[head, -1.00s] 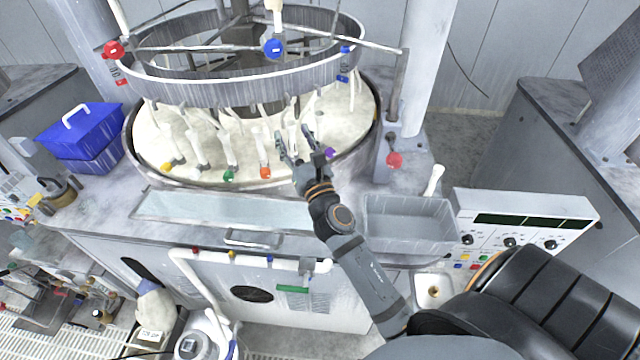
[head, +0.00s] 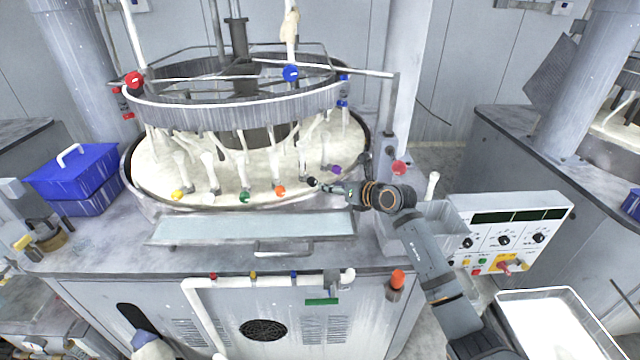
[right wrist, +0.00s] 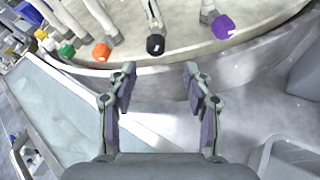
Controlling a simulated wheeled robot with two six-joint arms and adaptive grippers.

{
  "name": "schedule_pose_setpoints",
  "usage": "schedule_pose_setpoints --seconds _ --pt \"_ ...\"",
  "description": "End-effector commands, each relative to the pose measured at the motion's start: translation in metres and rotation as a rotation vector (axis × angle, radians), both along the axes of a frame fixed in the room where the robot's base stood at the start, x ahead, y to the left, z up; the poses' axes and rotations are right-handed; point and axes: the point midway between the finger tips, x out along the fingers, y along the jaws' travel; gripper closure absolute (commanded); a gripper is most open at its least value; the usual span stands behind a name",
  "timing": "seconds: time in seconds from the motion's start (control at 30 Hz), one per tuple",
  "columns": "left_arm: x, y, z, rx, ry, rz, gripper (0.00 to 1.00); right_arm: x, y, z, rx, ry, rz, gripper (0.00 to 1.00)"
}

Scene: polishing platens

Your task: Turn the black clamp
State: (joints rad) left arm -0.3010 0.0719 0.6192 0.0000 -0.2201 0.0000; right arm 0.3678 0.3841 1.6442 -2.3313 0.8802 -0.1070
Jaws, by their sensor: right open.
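The black clamp (head: 312,182) sits at the front rim of the round platen (head: 150,160), at the end of a white arm. In the right wrist view the black clamp (right wrist: 155,44) is between an orange and a purple clamp, just beyond the fingertips. My right gripper (head: 335,187) reaches in from the right, close to the clamp. In the right wrist view its two fingers (right wrist: 158,78) are apart with nothing between them. The clamp lies ahead of the gap and looks untouched. My left gripper is not in view.
Orange (head: 280,190) and purple (head: 336,169) clamps flank the black one; green (head: 244,197) and yellow (head: 178,194) clamps are farther left. A metal ring (head: 240,115) stands above the platen. A grey bin (head: 445,215) and control panel (head: 510,232) are at right.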

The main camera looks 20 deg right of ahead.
Motion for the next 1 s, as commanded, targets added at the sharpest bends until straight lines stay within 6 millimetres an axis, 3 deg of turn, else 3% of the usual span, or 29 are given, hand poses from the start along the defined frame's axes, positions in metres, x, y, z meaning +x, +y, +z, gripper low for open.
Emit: schedule_pose_setpoints --seconds 0.1,0.33,0.77,1.0 --pt "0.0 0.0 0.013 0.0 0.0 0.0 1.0 0.024 0.012 -0.005 0.008 0.001 0.002 0.49" --pt "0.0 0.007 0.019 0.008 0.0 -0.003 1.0 0.057 0.023 -0.022 0.004 -0.001 0.0 0.49" --pt "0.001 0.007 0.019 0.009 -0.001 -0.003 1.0 0.067 0.028 -0.028 0.001 -0.002 0.001 0.49" --pt "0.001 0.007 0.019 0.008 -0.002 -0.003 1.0 0.067 0.027 -0.028 0.001 -0.002 0.001 0.8"
